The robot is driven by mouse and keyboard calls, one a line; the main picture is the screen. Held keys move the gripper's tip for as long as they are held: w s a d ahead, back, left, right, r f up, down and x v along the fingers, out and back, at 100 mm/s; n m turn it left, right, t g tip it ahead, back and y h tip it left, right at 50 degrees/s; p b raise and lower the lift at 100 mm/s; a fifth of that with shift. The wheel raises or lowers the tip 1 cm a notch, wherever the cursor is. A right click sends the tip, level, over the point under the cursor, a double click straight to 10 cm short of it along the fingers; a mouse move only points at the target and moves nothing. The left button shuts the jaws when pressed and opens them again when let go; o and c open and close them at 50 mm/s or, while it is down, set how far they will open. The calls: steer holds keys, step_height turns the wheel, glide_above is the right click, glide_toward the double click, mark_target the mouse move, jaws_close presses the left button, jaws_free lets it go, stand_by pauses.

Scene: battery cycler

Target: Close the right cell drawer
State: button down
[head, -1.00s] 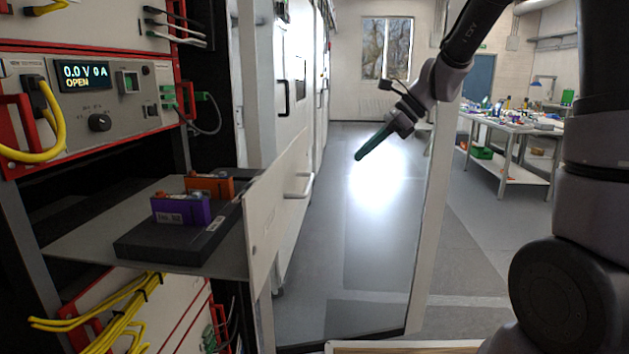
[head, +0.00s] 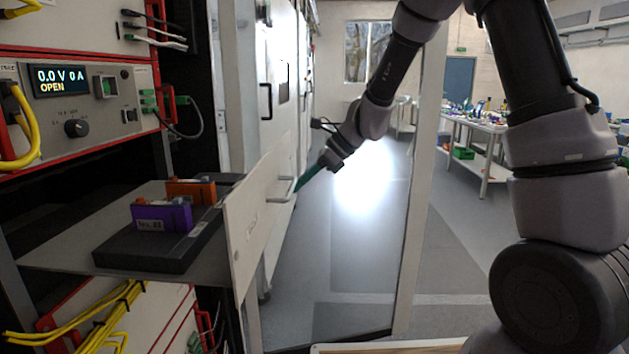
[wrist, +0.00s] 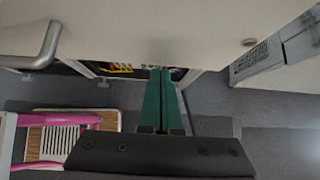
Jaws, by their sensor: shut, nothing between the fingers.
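The cell drawer (head: 130,272) is pulled out of the rack. Its pale front panel (head: 245,232) carries a bar handle (head: 281,184), and the panel fills the top of the wrist view (wrist: 150,28) with the handle (wrist: 45,45) at the left. A black holder (head: 150,253) on the drawer bears a purple cell (head: 160,217) and an orange cell (head: 190,190). My gripper (head: 298,187) has green fingers, pressed together and empty. It is on the outer side of the panel near the handle; I cannot tell if it touches. The fingers also show in the wrist view (wrist: 162,72).
The cycler unit (head: 85,110) with its display reading OPEN is above the drawer. Yellow cables (head: 110,312) hang below it. White cabinets (head: 265,90) stand behind. A workbench (head: 480,128) is far right, and the floor between is clear.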

steer(key=shift+a, duration=0.3)
